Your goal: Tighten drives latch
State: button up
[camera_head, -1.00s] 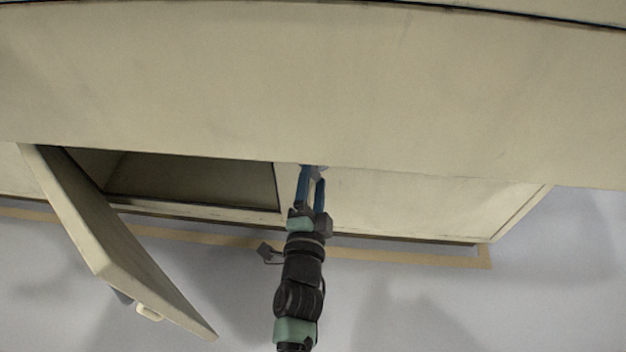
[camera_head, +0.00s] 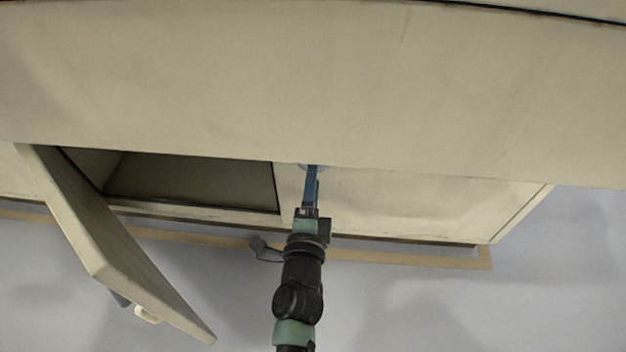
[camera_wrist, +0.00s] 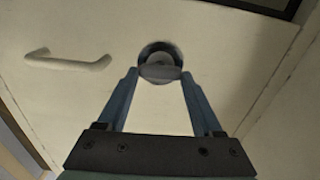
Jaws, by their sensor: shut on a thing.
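The latch (camera_wrist: 160,65) is a round grey knob with a raised grip, set in a pale cabinet panel in the wrist view. My gripper (camera_wrist: 160,76) has its blue fingers on either side of the latch's grip and is shut on it. In the head view my gripper (camera_head: 312,172) reaches up to the panel, just under the overhanging cabinet edge. Only a sliver of the latch's rim shows there; the rest is hidden by the overhang and the fingers.
A pale handle (camera_wrist: 68,61) is left of the latch on the same panel. In the head view a cabinet door (camera_head: 110,240) hangs open at the left, beside a dark open compartment (camera_head: 195,183). The floor (camera_head: 540,300) at the right is clear.

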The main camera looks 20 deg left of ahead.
jog(key=o, duration=1.4)
jog(key=shift+c, duration=0.2)
jog(key=shift+s, duration=0.1)
jog(key=v, duration=1.2)
jog(key=shift+s+p, duration=0.3)
jog(key=shift+s, duration=0.1)
jog(key=shift+d, duration=0.15)
